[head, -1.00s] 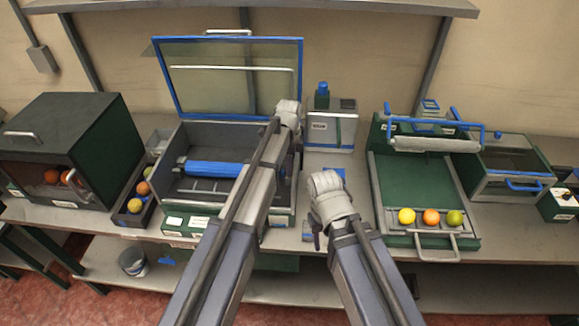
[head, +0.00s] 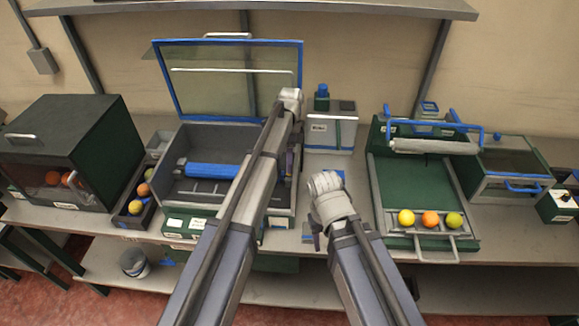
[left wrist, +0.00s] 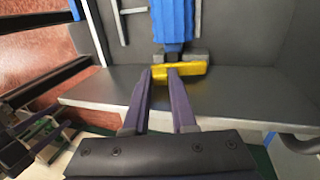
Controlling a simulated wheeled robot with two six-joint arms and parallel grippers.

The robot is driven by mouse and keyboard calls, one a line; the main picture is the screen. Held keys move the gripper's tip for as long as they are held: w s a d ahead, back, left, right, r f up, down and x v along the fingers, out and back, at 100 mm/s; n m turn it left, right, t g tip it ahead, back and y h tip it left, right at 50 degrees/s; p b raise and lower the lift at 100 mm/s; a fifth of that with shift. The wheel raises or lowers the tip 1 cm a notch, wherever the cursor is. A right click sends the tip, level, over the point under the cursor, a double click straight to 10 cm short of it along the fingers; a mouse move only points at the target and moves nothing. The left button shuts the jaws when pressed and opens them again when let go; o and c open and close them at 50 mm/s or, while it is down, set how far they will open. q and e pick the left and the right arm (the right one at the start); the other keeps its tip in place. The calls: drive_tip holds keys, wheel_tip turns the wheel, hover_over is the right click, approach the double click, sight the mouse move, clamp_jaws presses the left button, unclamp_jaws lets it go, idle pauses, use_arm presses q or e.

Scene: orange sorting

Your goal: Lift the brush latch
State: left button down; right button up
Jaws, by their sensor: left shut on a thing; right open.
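The blue brush roller (head: 212,170) lies across the open grey box with the raised glass lid. In the left wrist view its blue end (left wrist: 172,20) points at a yellow latch (left wrist: 192,70) on the box's inner wall. My left gripper (left wrist: 162,76) is shut on the latch near its left part. In the head view my left gripper (head: 290,162) is at the right side of the box, partly hidden by my arm, and the latch is hidden there. My right gripper (head: 310,232) is open and empty near the table's front edge, right of the box.
The upright lid (head: 302,80) stands behind the box. A dispenser (head: 330,133) with a blue cap is right of it. A green tray (head: 412,185) with three fruits is further right.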

use_arm(q)
drive_tip(key=shift+w+r+g, duration=0.2)
drive_tip(key=shift+w+g, duration=0.1)
drive_tip(key=shift+g, duration=0.3)
drive_tip(key=c, duration=0.7)
unclamp_jaws()
drive_tip(key=shift+s, duration=0.1)
